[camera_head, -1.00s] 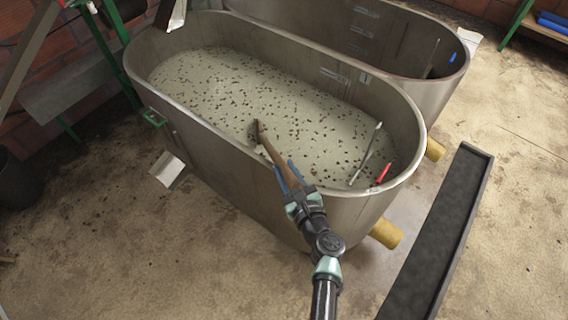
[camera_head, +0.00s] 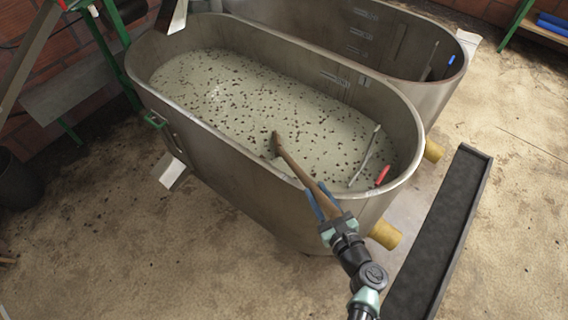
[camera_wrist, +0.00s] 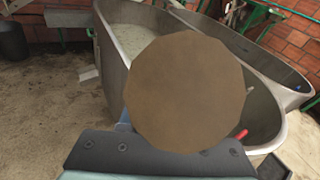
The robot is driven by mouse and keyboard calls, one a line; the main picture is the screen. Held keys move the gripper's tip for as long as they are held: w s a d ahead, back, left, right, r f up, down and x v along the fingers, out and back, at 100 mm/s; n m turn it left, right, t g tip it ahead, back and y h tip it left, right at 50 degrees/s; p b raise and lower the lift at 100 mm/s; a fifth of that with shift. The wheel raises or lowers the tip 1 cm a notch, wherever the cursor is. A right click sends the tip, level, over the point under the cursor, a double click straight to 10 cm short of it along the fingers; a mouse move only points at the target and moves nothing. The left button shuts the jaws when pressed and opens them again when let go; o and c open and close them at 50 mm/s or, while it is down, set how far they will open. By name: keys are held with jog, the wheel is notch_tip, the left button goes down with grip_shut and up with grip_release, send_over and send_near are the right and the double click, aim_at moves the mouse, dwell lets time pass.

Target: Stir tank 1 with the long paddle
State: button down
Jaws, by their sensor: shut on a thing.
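The near steel tank (camera_head: 240,158) holds pale, murky liquid (camera_head: 235,90) dotted with dark bits. The long wooden paddle (camera_head: 300,171) slants over the tank's near rim, with its far end at the liquid. How deep that end sits is hard to tell. My gripper (camera_head: 328,208) is shut on the paddle's near part, just outside the tank's near right side. In the wrist view the paddle's round brown end (camera_wrist: 186,93) fills the middle and hides much of the tank (camera_wrist: 112,65). Which tank is number 1 cannot be read.
A second tank (camera_head: 436,95) stands behind. A thin grey rod (camera_head: 366,155) and a red-handled item (camera_head: 382,176) are at the near tank's right end. A yellow pipe stub (camera_head: 385,235) and a long dark trough (camera_head: 440,235) are at right. The floor at front left is clear.

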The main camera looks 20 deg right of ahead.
jog(key=s+d, duration=0.7)
jog(key=s, duration=0.3)
jog(key=shift+d, duration=0.35)
jog(key=shift+f, duration=0.1)
jog(key=w+a, duration=1.3)
jog(key=w, duration=0.4)
jog(key=shift+w+a+r+b, duration=0.25)
jog(key=shift+w+b, duration=0.1)
jog(key=shift+b, duration=0.1)
